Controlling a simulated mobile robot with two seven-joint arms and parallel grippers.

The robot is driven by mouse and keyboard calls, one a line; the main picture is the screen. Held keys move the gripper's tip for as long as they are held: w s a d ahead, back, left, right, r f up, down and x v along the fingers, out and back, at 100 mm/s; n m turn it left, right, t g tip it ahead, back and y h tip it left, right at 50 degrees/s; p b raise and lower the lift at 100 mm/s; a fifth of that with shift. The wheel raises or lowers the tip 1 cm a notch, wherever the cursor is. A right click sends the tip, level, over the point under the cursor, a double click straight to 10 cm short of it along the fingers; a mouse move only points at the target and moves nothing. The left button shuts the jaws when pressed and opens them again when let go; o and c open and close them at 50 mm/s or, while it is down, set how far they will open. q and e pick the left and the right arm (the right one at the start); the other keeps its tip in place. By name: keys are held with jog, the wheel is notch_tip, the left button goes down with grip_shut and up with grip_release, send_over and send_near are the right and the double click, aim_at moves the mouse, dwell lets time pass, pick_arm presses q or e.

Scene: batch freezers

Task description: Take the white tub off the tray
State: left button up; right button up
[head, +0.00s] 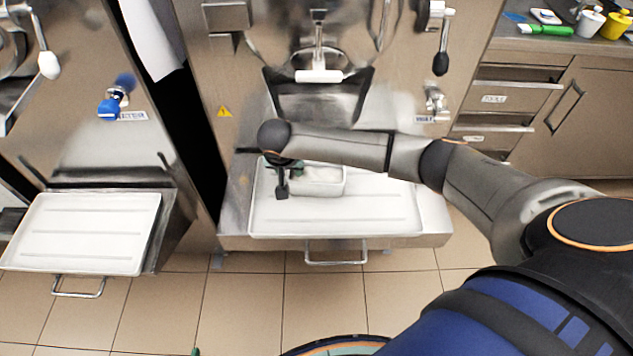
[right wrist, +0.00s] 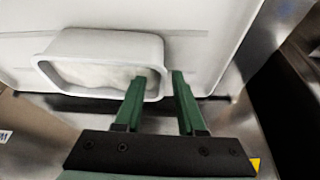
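The white tub (head: 328,187) stands on the white tray (head: 385,215) of the middle machine, toward the tray's left side. My right forearm crosses above it and hides part of it. My right gripper (head: 292,170) is at the tub's left end in the head view. In the right wrist view, the green fingers of my right gripper (right wrist: 158,84) are apart, one over the inside of the tub (right wrist: 85,80) and one outside its end wall. The rim lies between them, and I see a gap. The tub holds something pale. My left gripper is not in view.
The tray sits on a shelf with a front handle (head: 336,253). A second machine on the left has an empty white tray (head: 85,230). A counter (head: 560,45) at the upper right holds cups and a green-handled tool. The tray's right half is clear.

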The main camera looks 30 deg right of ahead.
jog(key=shift+w+d+f, duration=0.1)
jog(key=shift+f, duration=0.25)
jog(key=shift+c, duration=0.3)
grip_shut()
dwell(0.9)
